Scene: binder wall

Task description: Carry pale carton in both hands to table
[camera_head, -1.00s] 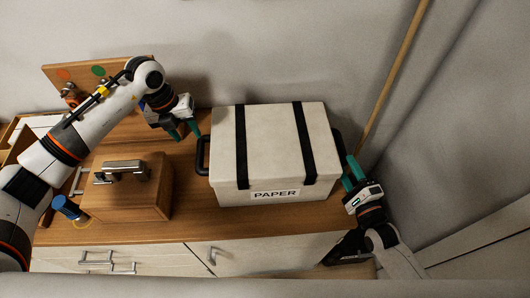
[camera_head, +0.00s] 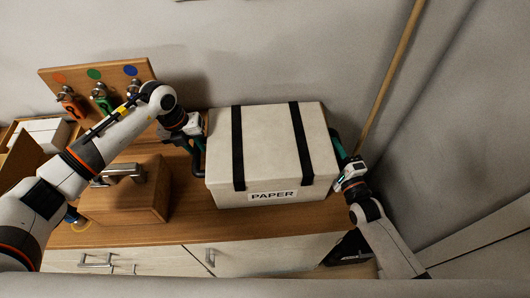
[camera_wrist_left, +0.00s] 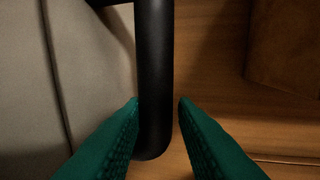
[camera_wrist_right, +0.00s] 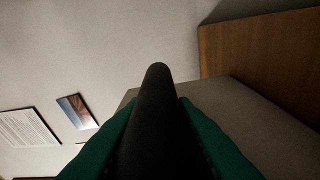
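The pale carton (camera_head: 268,150), with two black straps and a PAPER label (camera_head: 272,195), sits upright on the wooden cabinet top. My left gripper (camera_head: 194,143) is at its left black handle (camera_head: 196,166). In the left wrist view, the open fingers (camera_wrist_left: 159,102) straddle the handle bar (camera_wrist_left: 154,70), with a gap on the right side. My right gripper (camera_head: 341,158) is at the carton's right side. In the right wrist view, its fingers (camera_wrist_right: 158,100) stand apart at the same width, with the dark handle (camera_wrist_right: 157,120) between them; contact is unclear. The destination table cannot be identified.
A brown wooden box (camera_head: 130,195) with a metal handle stands left of the carton, near my left arm. A key board (camera_head: 97,88) with coloured dots stands behind it. A wooden pole (camera_head: 390,75) leans on the wall behind right.

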